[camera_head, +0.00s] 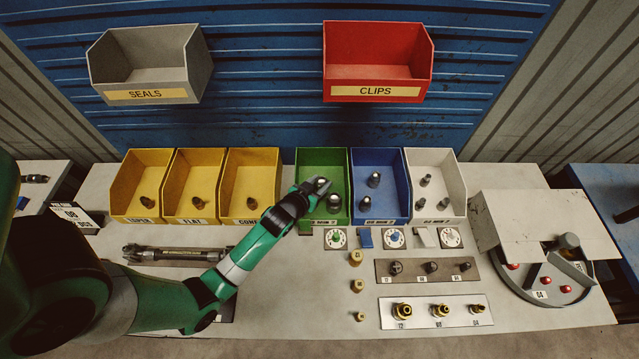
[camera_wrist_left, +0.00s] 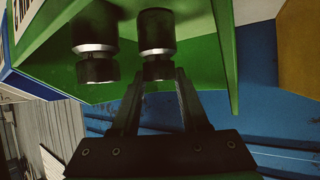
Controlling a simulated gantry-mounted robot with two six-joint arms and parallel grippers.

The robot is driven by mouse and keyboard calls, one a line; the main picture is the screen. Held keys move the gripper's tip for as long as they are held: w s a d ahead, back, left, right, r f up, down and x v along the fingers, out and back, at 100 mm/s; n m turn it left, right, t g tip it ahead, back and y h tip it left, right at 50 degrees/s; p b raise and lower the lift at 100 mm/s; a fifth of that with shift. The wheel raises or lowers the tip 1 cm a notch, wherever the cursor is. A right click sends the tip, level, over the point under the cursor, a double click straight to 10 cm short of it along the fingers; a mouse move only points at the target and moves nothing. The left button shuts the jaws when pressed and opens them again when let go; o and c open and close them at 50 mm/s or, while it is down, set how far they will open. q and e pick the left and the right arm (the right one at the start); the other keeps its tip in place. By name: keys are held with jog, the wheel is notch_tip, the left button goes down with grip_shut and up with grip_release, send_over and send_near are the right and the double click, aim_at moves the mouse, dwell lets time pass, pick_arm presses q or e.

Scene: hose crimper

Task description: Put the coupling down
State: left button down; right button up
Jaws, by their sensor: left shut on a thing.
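My left gripper (camera_head: 309,189) reaches into the green bin (camera_head: 306,160) from the left. It is shut on a dark coupling with a silver band (camera_head: 321,184). In the left wrist view, the fingers (camera_wrist_left: 158,76) close on the lower end of this coupling (camera_wrist_left: 157,35). A second, similar coupling (camera_wrist_left: 97,45) is beside it, apart from the fingers; it also shows in the head view (camera_head: 334,204). Whether the held coupling touches the bin floor, I cannot tell. My right gripper is not in view.
Three yellow bins (camera_head: 146,165) stand left of the green bin; a blue bin (camera_head: 375,160) and a white bin (camera_head: 432,165) stand to its right. Round tags, fittings on plates (camera_head: 400,272) and a turntable (camera_head: 540,290) occupy the right side. A hose assembly (camera_head: 180,254) lies at left.

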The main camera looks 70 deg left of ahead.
pick_arm(q)
jog(key=shift+f, duration=0.1)
jog(key=shift+c, duration=2.1)
grip_release()
jog(key=shift+s+d+r, duration=0.1)
jog(key=shift+r, duration=0.15)
jog(key=p+v, duration=0.2)
jog(key=v, duration=0.9)
jog(key=shift+s, duration=0.3)
jog(key=shift+d+r, duration=0.1)
jog(key=shift+d, duration=0.05)
